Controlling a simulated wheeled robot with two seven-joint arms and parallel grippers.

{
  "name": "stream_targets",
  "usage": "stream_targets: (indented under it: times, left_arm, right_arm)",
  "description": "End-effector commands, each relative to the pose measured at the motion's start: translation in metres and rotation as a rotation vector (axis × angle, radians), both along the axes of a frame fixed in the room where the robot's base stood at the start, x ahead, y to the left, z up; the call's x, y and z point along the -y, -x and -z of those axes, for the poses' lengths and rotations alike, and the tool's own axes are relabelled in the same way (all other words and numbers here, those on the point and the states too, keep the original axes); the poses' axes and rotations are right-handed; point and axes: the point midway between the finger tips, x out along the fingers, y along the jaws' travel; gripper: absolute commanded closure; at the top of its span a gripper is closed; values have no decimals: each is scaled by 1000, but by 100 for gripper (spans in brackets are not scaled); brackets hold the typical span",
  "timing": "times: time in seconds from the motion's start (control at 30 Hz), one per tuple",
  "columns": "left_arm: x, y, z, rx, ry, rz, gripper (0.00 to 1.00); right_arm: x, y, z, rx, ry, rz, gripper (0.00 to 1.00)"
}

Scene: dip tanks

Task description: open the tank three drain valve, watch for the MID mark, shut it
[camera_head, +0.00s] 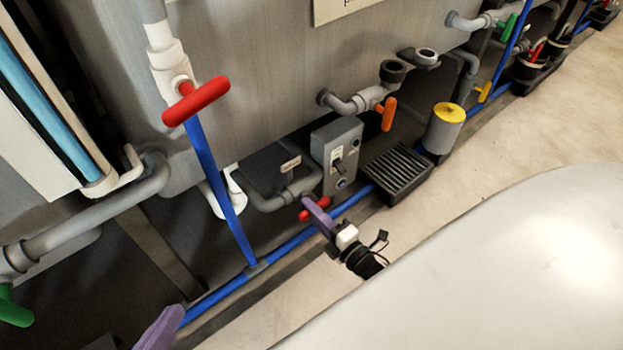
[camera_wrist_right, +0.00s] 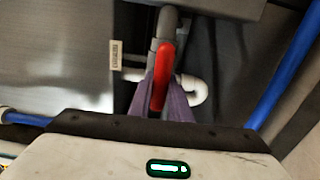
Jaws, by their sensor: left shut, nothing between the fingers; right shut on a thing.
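The drain valve's red handle (camera_head: 304,216) sits low under the grey tank (camera_head: 270,70), at the end of a grey pipe. My right gripper (camera_head: 315,207) is shut on this handle. In the right wrist view the red handle (camera_wrist_right: 162,75) stands between the purple fingers, roughly in line with the pipe in the picture. My left gripper (camera_head: 160,328) shows only as a purple finger at the bottom left, away from any valve. A tube with blue liquid (camera_head: 40,108) stands at the upper left; no MID mark is readable. The sign at the top is cut off.
A larger red handle (camera_head: 196,100) sits on a white pipe above a blue pipe (camera_head: 215,190). A grey switch box (camera_head: 337,150), orange handle (camera_head: 388,114), floor grate (camera_head: 398,172) and yellow-topped canister (camera_head: 445,125) stand rightward. A green handle (camera_head: 14,308) is lower left.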

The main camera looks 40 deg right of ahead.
Motion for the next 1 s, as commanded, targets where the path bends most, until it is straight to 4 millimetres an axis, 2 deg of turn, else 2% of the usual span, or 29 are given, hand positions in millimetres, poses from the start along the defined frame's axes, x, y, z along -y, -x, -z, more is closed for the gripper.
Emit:
stream_targets:
  times: [0.3,0.33,0.43,0.77,1.0]
  left_arm:
    - [0,0,0,0,0,0,100]
    - [0,0,0,0,0,0,100]
    - [0,0,0,1,0,0,100]
    - [0,0,0,1,0,0,100]
    - [0,0,-1,1,-2,-1,100]
  right_arm:
    - [0,2,1,-2,7,-1,100]
    - [0,2,1,-2,7,-1,81]
    - [0,1,1,-3,6,-1,64]
    - [0,1,0,-1,4,-1,64]
    - [-1,8,1,-3,4,-6,64]
